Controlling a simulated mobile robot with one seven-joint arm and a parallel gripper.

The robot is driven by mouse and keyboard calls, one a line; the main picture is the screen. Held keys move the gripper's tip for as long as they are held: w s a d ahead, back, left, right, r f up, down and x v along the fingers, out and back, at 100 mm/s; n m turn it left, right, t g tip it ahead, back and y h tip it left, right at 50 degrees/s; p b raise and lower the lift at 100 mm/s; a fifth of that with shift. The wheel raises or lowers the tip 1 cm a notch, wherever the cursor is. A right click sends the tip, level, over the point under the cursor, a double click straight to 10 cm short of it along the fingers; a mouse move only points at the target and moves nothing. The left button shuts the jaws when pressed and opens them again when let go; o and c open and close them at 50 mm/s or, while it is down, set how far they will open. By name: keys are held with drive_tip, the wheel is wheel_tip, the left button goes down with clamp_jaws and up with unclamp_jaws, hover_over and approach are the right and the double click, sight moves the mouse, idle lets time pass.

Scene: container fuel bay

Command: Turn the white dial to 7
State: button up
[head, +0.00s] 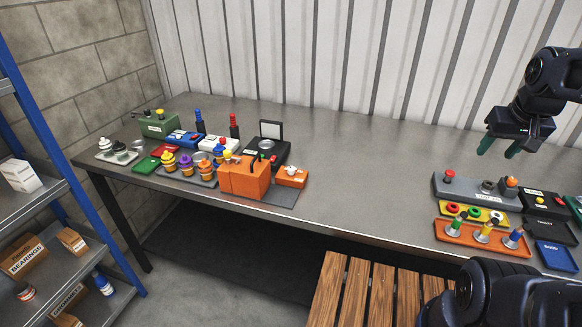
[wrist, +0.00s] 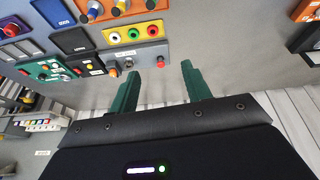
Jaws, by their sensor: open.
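A small orange box (head: 291,177) stands on the left half of the workbench, right of a larger orange block. A small white knob (head: 291,169) on its top looks like the white dial; its numbers and pointer are too small to read. My gripper (head: 498,150) hangs over the right half of the bench, far to the right of the dial. Its green fingers are apart with nothing between them, as the wrist view (wrist: 161,72) also shows. I cannot make out the white dial in the wrist view.
The larger orange block (head: 244,178) is close left of the small box. A black box with a raised lid (head: 270,130) stands behind. A grey control panel (head: 465,189) and orange peg tray (head: 485,240) lie at right. The bench middle (head: 365,165) is clear. A slatted wooden surface (head: 365,290) is in front.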

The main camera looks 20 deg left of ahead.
drive_tip(key=w+a+r+n+g, duration=0.1)
drive_tip(key=w+a+n, duration=0.4)
drive_tip(key=w+a, duration=0.4)
drive_tip(key=n+g, duration=0.3)
drive_tip(key=n, duration=1.2)
hover_over(291, 168)
wheel_tip(291, 168, down, 16)
wheel_tip(291, 168, down, 10)
drive_tip(key=shift+f, duration=0.25)
drive_tip(key=c, duration=1)
